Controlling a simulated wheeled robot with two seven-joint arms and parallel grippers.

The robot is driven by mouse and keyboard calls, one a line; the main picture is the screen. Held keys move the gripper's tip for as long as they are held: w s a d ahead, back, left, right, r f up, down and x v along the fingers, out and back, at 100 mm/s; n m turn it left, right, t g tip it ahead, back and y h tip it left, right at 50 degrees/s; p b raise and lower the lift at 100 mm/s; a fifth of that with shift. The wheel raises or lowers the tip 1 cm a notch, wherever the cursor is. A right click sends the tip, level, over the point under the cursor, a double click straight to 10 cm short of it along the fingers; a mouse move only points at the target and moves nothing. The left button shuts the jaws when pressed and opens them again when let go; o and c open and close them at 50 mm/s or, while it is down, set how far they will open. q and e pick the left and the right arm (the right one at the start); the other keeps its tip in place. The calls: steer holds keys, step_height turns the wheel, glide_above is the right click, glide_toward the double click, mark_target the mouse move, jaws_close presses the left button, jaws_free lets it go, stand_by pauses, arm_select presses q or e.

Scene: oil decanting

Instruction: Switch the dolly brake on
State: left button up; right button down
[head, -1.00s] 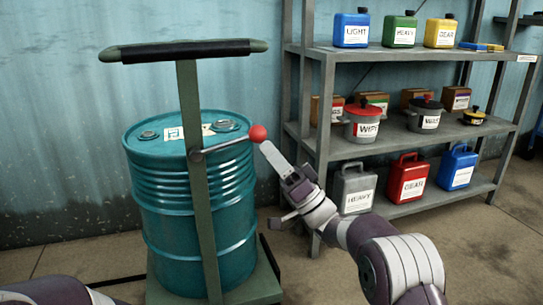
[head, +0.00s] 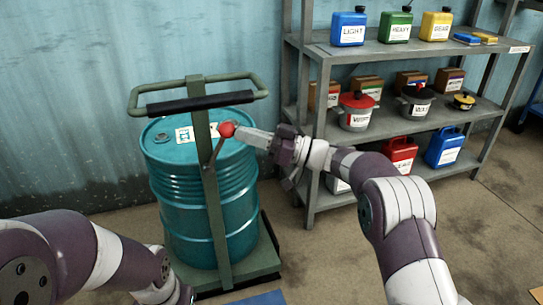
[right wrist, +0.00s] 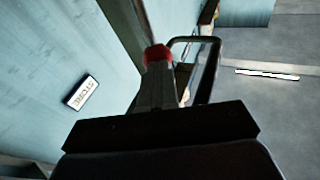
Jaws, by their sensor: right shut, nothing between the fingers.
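The dolly (head: 219,220) is green, with a tall post and a looped handle with a black grip. Its brake lever (head: 216,150) is a thin rod on the post, rising steeply to the upper right and ending in a red knob (head: 227,129). My right gripper (head: 243,136) is shut and empty, its fingertips at the right side of the knob, apparently touching it. In the right wrist view the knob (right wrist: 157,53) shows just beyond the shut fingers (right wrist: 157,90). My left arm enters at lower left; its gripper is not visible.
A teal drum (head: 177,190) stands on the dolly behind the post. A grey shelf rack (head: 308,150) with labelled cans and pots stands at right, behind my right arm. The wall is close behind the drum. Concrete floor is open at lower right.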

steer(key=shift+s+a+r+n+h+p, duration=0.2)
steer(key=shift+a+r+n+h+p, duration=0.3)
steer(key=shift+p, duration=0.55)
arm_select(q)
step_height(320, 180, up, 4)
steer(key=shift+d+f, duration=0.1)
arm_select(e)
steer(key=shift+a, duration=0.2)
steer(key=shift+s, duration=0.1)
arm_select(q)
steer(key=shift+d+p, duration=0.1)
steer(key=shift+p, duration=0.25)
